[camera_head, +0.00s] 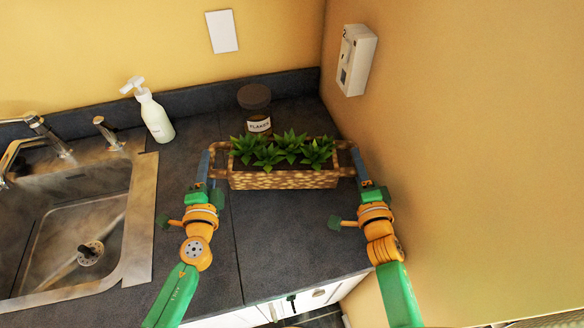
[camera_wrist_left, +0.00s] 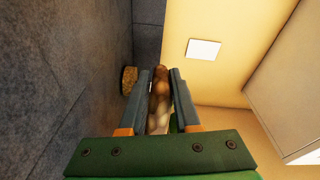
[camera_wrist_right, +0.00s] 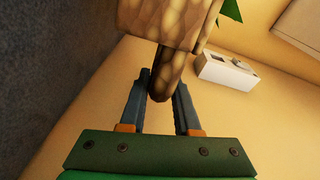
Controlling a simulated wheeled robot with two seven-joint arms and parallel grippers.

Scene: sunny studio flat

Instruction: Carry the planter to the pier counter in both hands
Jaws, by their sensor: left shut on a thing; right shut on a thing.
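The planter (camera_head: 285,180) is a long brown mottled box with several green plants (camera_head: 283,150) and a handle at each end. It is over the dark counter (camera_head: 270,230), close to the wall corner; I cannot tell whether it touches the top. My left gripper (camera_head: 206,165) is shut on its left handle, which also shows between the fingers in the left wrist view (camera_wrist_left: 160,90). My right gripper (camera_head: 358,165) is shut on its right handle. In the right wrist view, that handle (camera_wrist_right: 162,80) lies between the fingers under the planter's end (camera_wrist_right: 170,20).
A dark-lidded jar (camera_head: 257,108) stands behind the planter. A white pump bottle (camera_head: 155,115) stands to the left, beside the sink (camera_head: 75,225). A wall-mounted white box (camera_head: 355,60) hangs at right. The counter in front of the planter is clear.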

